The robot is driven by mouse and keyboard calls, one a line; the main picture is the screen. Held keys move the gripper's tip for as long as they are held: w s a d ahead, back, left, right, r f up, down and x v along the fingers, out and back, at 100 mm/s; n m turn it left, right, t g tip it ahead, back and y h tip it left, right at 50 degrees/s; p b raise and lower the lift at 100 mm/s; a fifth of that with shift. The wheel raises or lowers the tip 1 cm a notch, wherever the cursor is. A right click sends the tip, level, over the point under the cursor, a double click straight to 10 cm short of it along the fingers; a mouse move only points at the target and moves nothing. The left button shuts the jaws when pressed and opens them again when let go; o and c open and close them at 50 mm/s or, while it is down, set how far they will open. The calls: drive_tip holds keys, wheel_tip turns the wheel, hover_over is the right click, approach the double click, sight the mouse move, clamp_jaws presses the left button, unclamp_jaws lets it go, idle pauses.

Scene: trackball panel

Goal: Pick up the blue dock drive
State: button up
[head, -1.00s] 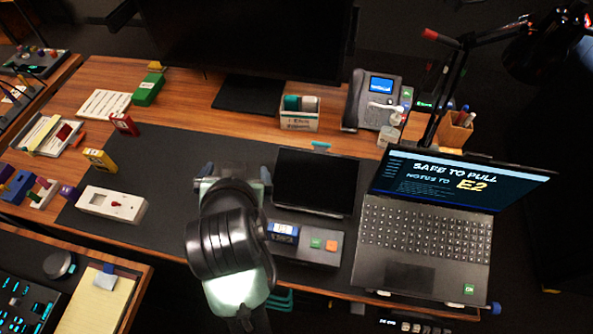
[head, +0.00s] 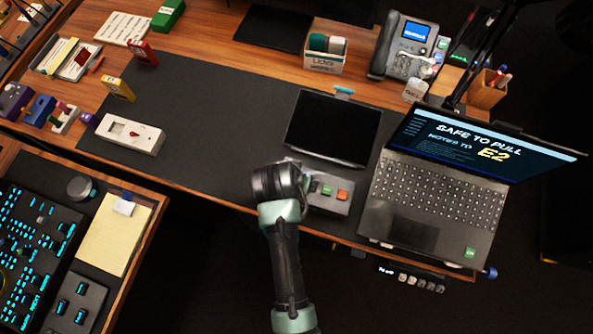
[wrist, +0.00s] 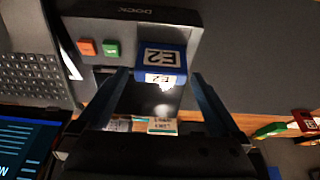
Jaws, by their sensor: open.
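The blue dock drive (wrist: 162,58), a small blue block with a pale E2 label, sits at the dock (wrist: 140,22) in the wrist view. My gripper (wrist: 160,80) is open, with one finger on each side of the drive in that view. I cannot tell whether either finger touches it. In the head view my gripper (head: 290,172) is over the left end of the grey dock (head: 333,201), and my wrist hides the drive there. The dock's green and orange buttons show beside it.
An open laptop (head: 435,195) reading "SAFE TO PULL NOTES TO E2" stands right of the dock. A dark tablet-like screen (head: 333,128) lies just behind. A white box (head: 130,134) is on the left. The dark mat (head: 215,110) between is clear.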

drive_tip(key=shift+x, duration=2.3)
drive_tip(key=shift+w, duration=0.1)
drive_tip(key=c, duration=1.2)
drive_tip(key=shift+o, duration=0.2)
drive_tip(key=shift+r, duration=0.15)
